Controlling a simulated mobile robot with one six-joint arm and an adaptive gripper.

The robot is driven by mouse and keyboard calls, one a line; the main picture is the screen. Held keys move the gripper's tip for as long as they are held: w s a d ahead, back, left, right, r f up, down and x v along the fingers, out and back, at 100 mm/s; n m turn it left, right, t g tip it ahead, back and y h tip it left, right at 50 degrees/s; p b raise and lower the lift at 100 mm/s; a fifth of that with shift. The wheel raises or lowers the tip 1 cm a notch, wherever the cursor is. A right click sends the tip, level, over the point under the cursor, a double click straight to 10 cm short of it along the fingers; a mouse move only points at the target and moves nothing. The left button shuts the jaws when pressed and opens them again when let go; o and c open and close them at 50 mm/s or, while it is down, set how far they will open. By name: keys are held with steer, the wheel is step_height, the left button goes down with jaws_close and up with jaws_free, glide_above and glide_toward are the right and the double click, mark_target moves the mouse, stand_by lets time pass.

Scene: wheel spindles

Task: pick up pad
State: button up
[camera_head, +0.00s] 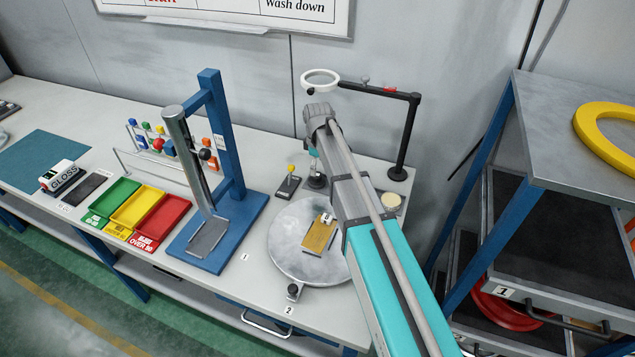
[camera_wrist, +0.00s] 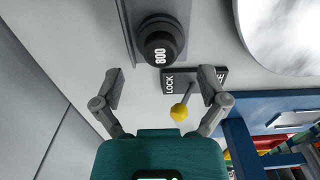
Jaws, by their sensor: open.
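No thing is marked as the pad. A flat tan-brown block (camera_head: 319,237) lies on the round grey disc (camera_head: 285,252) in the head view, and a small pale round piece (camera_head: 391,201) sits to the right of my arm. I cannot tell which is the pad. My gripper (camera_wrist: 162,88) is open and empty in the wrist view, its fingers on either side of a lever with a yellow knob (camera_wrist: 179,112) on a black LOCK plate (camera_wrist: 170,82). A black knob marked 800 (camera_wrist: 160,45) is just beyond. My arm hides part of the disc in the head view.
A blue stand (camera_head: 219,135) with a metal column is left of the disc. Green, yellow and red trays (camera_head: 163,214) and a GLOSS box (camera_head: 63,178) stand farther left. A black post with a white ring lamp (camera_head: 320,78) rises behind my arm. A shelf (camera_head: 575,115) is at right.

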steer(key=shift+a+f+b, duration=0.2)
steer(key=shift+f+b, duration=1.75)
steer(key=shift+f, duration=0.25)
jaws_close()
steer(key=shift+r, duration=0.2)
step_height(320, 180, up, 2)
steer(key=p, duration=0.2)
steer(key=shift+r+p, duration=0.1)
steer(key=shift+p, duration=0.25)
steer(key=s+d+r+p, duration=0.2)
steer(key=s+r+p, duration=0.8)
steer(key=s, duration=0.3)
steer(key=shift+s+d+r, duration=0.2)
steer(key=shift+s+r, duration=0.05)
steer(key=shift+s, duration=0.15)
